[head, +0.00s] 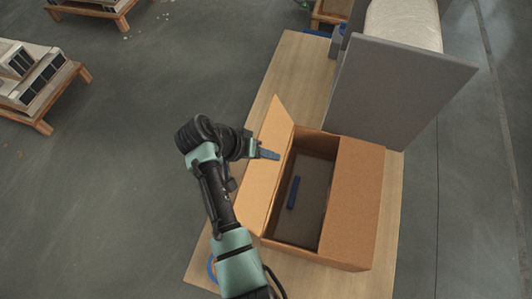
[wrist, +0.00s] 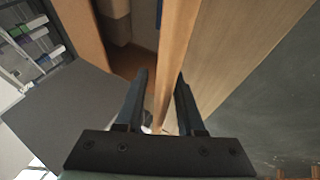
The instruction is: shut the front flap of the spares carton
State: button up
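The spares carton (head: 310,258) is an open brown box on a wooden table. Its left flap (head: 266,172) stands raised and leans outward. Its right flap (head: 355,200) is also open. A blue object (head: 293,192) lies inside on the dark bottom. My gripper (head: 268,154) is at the upper part of the left flap. In the wrist view my gripper (wrist: 162,85) has its two dark fingers apart, with the flap's edge (wrist: 172,72) between them. A gap shows beside the left finger. Contact with the right finger cannot be told.
A grey upright panel (head: 400,95) stands behind the carton at the right. The wooden table (head: 290,75) is bare beyond the carton on the left. Wooden pallets with goods (head: 38,90) stand on the floor at the left. The floor between is clear.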

jog(key=shift+d+f, duration=0.1)
jog(key=shift+f, duration=0.05)
grip_shut()
dwell(1.4)
